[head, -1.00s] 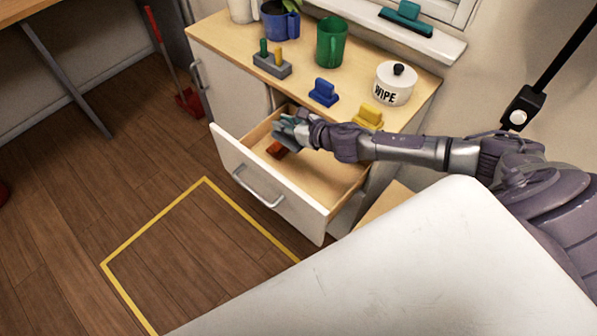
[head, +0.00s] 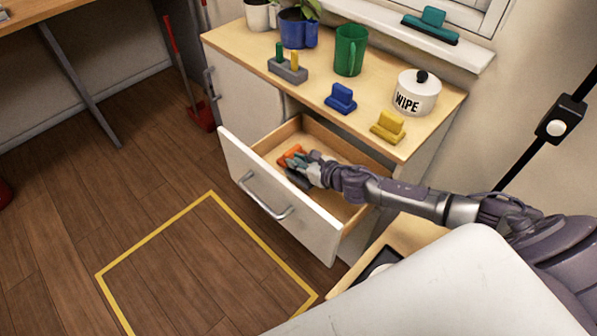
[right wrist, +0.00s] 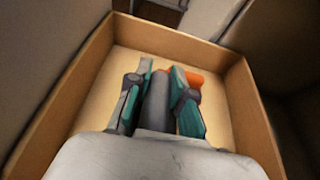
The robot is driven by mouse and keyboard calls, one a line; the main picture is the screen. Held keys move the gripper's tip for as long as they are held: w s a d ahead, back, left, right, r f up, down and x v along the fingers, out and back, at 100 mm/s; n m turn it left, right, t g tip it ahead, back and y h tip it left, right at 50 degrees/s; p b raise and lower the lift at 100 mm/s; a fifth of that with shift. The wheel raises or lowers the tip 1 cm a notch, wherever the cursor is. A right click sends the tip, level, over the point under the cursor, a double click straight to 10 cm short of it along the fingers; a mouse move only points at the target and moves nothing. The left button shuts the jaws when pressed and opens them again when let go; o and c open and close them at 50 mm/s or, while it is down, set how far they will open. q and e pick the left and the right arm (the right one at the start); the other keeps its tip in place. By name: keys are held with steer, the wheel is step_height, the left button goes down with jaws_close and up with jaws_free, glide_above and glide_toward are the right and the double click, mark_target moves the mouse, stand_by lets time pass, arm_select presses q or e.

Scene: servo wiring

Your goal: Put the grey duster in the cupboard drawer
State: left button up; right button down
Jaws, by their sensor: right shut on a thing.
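The cupboard drawer (head: 279,204) is pulled open, with its pale wooden inside showing. It fills most of the right wrist view, where its side wall (right wrist: 75,82) shows. My right gripper (head: 300,171) is down inside the drawer, near its left end. In the right wrist view my right gripper (right wrist: 159,98) has its teal-padded fingers on both sides of the grey duster (right wrist: 156,112) and is shut on it. In the head view the duster is mostly hidden by the fingers. I cannot tell whether it touches the drawer floor. My left gripper is not in view.
An orange-red thing (head: 290,155) lies in the drawer beside my right gripper. The drawer's right part is free.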

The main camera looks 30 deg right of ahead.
step_height(320, 180, down, 3)
steer(key=shift+s+r+b, duration=0.1)
steer(key=shift+b, duration=0.45)
steer(key=shift+f, duration=0.3)
steer(key=shift+f+b, duration=0.6)
steer(key=shift+f, duration=0.05)
steer(key=c, duration=1)
jaws_free()
steer(key=shift+c, duration=0.2)
steer(key=shift+r, duration=0.1)
